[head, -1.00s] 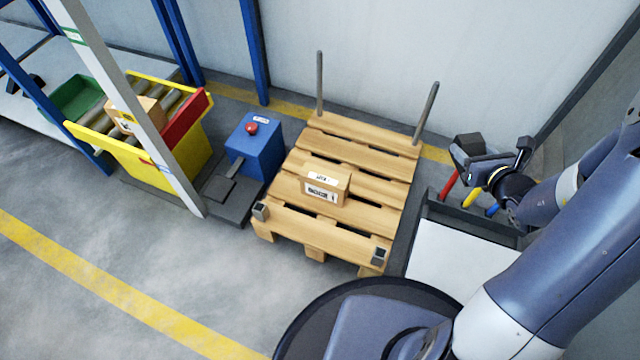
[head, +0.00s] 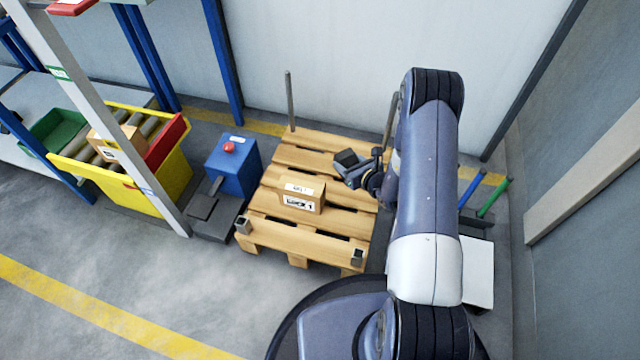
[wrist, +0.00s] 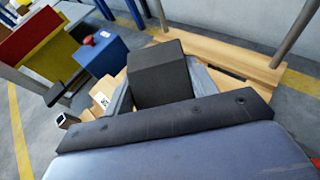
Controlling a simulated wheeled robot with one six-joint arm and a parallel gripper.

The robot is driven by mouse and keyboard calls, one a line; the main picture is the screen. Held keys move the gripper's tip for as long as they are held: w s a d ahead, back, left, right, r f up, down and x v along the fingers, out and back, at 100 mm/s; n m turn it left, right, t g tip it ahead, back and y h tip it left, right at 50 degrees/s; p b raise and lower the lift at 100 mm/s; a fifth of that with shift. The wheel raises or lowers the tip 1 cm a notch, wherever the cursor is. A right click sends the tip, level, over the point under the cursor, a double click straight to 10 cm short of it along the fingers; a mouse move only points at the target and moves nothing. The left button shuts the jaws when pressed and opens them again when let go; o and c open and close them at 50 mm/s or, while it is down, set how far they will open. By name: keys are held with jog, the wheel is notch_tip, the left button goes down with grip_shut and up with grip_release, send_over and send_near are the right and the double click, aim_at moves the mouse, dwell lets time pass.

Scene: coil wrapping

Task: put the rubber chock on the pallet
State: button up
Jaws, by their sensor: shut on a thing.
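The rubber chock (head: 346,158) is a dark block held in my gripper (head: 352,172). It fills the middle of the wrist view (wrist: 160,75), between the jaws. My gripper is shut on it and holds it over the right part of the wooden pallet (head: 262,230), apparently above the boards. The exact height is hard to tell. My arm hides the pallet's right side and part of its rear right post.
A cardboard box (head: 301,195) with labels sits mid-pallet, left of my gripper. A grey post (head: 290,100) stands at the back left corner. Left are a blue box with red button (head: 232,160) and a yellow conveyor (head: 150,170). Coloured rods (head: 494,198) stand right.

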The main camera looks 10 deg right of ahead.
jog(key=shift+h, duration=0.4)
jog(key=f+b, duration=0.1)
jog(key=f, duration=0.5)
jog(key=f+b, duration=0.1)
jog(key=f, duration=1.1)
jog(key=shift+s+a+b, duration=0.2)
jog(key=shift+s+b, duration=0.2)
jog(key=shift+f+b, duration=0.25)
jog(key=shift+b, duration=0.05)
jog(key=o, duration=1.1)
jog(key=shift+r, duration=0.1)
jog(key=shift+r, duration=0.1)
jog(key=shift+s+d+r+p, duration=0.1)
jog(key=shift+s+r+p, duration=0.1)
jog(key=shift+p, duration=0.3)
jog(key=p+v, duration=0.3)
jog(key=v, duration=0.8)
jog(key=shift+s+d, duration=0.1)
jog(key=shift+s, duration=0.2)
